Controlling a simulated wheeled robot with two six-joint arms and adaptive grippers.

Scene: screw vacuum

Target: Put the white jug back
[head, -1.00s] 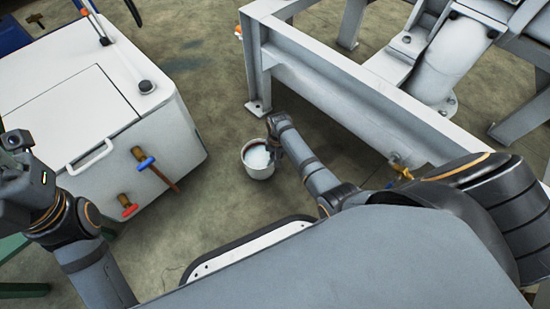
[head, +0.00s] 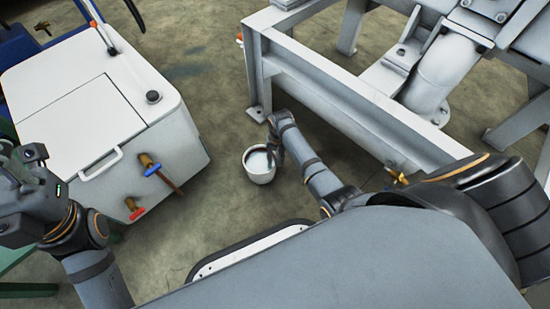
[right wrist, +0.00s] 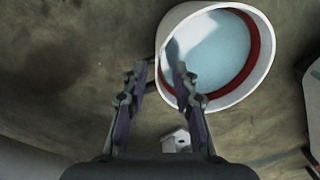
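The white jug (head: 259,174) stands upright on the floor, right of the white chest. Pale liquid or a pale inside shows within its rim. In the right wrist view the jug (right wrist: 245,90) has a red band inside and a dark handle-like part at its left side. My right gripper (head: 274,146) is at the jug's right side in the head view. In the right wrist view its fingers (right wrist: 160,85) are apart, the right one overlapping the jug's wall and the dark part between them; contact is unclear. My left gripper (head: 20,160) is open and empty at the left edge.
The white chest (head: 75,95) with blue-handled and red-handled valves stands left. A grey metal frame (head: 340,100) stands right and behind, its foot close to my right gripper. Bare floor lies between them.

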